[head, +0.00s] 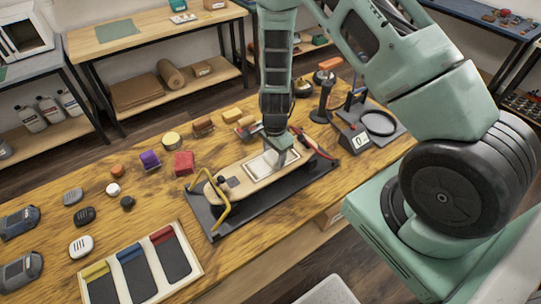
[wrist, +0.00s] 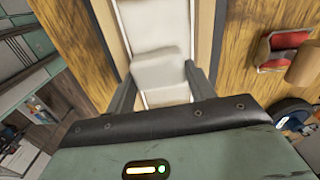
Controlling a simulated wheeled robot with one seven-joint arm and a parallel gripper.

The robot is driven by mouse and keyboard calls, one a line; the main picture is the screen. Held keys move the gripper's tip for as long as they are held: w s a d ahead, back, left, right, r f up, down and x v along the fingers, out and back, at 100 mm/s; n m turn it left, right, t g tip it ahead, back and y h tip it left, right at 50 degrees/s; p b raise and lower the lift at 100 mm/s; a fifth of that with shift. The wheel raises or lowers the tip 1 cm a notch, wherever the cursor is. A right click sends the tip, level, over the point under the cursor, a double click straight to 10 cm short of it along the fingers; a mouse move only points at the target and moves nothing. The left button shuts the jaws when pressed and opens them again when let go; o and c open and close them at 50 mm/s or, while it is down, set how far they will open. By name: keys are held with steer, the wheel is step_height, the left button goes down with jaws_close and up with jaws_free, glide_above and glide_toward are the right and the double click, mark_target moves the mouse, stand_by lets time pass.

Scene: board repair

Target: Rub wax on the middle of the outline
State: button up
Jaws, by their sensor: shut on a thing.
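A wooden board (head: 237,188) lies on a dark stand (head: 225,222) on the workbench. A pale rectangular outline (head: 258,167) is on the board's upper face, towards its right half. My gripper (head: 281,151) points down over that outline, near its right end. In the wrist view my gripper (wrist: 161,92) is shut on a white block, the wax (wrist: 158,70), held between both fingers. The pale area of the outline (wrist: 152,22) shows beyond the block. I cannot tell whether the wax touches the board. In the head view the wax is mostly hidden by the fingers.
A yellow bent bar (head: 226,208) rises over the board's left end. Coloured blocks, such as a red one (head: 184,163), stand behind the stand. A tray with dark pads (head: 203,266) is at the front left. A scale (head: 357,141) is at the right.

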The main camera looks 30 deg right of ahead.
steer(key=shift+w+d+r+b, duration=0.1)
steer(key=shift+d+b, duration=0.05)
steer(key=shift+d, duration=1.7)
steer(key=shift+w+d+b, duration=0.1)
steer(key=shift+d+b, duration=0.05)
steer(key=shift+d, duration=1.7)
step_height(320, 180, up, 6)
steer(key=p, duration=0.4)
steer(key=shift+p, duration=0.4)
step_height(320, 180, up, 3)
steer(key=shift+s+p, duration=0.1)
steer(key=shift+p, duration=1.1)
